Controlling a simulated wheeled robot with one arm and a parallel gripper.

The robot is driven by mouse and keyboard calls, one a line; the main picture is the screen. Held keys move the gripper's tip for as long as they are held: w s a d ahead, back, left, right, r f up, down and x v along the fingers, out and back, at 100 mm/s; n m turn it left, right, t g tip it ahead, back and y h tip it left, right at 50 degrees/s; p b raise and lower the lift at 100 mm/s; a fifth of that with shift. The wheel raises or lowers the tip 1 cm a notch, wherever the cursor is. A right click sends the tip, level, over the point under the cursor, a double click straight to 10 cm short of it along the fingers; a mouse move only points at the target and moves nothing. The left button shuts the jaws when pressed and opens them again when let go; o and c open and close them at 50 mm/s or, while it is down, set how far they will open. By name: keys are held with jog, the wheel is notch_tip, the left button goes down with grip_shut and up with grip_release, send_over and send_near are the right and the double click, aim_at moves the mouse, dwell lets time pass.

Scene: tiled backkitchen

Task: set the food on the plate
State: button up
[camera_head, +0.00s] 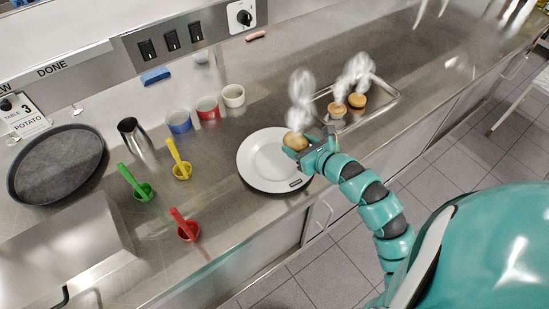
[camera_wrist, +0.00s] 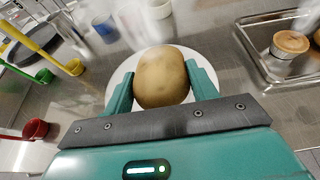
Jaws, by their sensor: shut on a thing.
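My gripper (camera_head: 316,150) is shut on a brown potato (camera_head: 296,141), which steams in the head view. The potato also shows between the two teal fingers in the wrist view (camera_wrist: 161,77). The white plate (camera_head: 262,165) lies on the steel counter. The potato is over the plate's right side in the head view; I cannot tell whether it touches the plate. In the wrist view the plate (camera_wrist: 121,82) is mostly hidden behind the potato and fingers. A metal tray (camera_head: 388,101) to the right holds two steaming muffin-like items (camera_head: 357,100).
Blue, red and white cups (camera_head: 207,109) and a steel cup (camera_head: 134,136) stand behind. A round dark tray (camera_head: 57,165) lies far left. The counter's front edge is close to the plate.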

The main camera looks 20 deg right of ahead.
jog(key=w+a, duration=0.1)
jog(key=w+a+f+p, duration=0.1)
jog(key=w+a, duration=0.1)
jog(key=shift+w+f, duration=0.1)
jog(key=shift+f, duration=0.1)
jog(key=p, duration=0.2)
send_over(274, 158)
jog(key=s, duration=0.1)
jog(key=f, duration=0.4)
jog(key=shift+d, duration=0.4)
jog(key=shift+w+a+f, duration=0.15)
jog(key=shift+w+f, duration=0.2)
jog(key=shift+f, duration=0.3)
jog(key=shift+w+a+f+p, duration=0.3)
jog(key=shift+f+p, duration=0.1)
jog(key=shift+p, duration=0.1)
jog(key=shift+s+d+f, duration=0.1)
jog(key=shift+f, duration=1.35)
jog(key=shift+f, duration=0.15)
jog(key=o, duration=1)
jog(key=shift+o, duration=0.2)
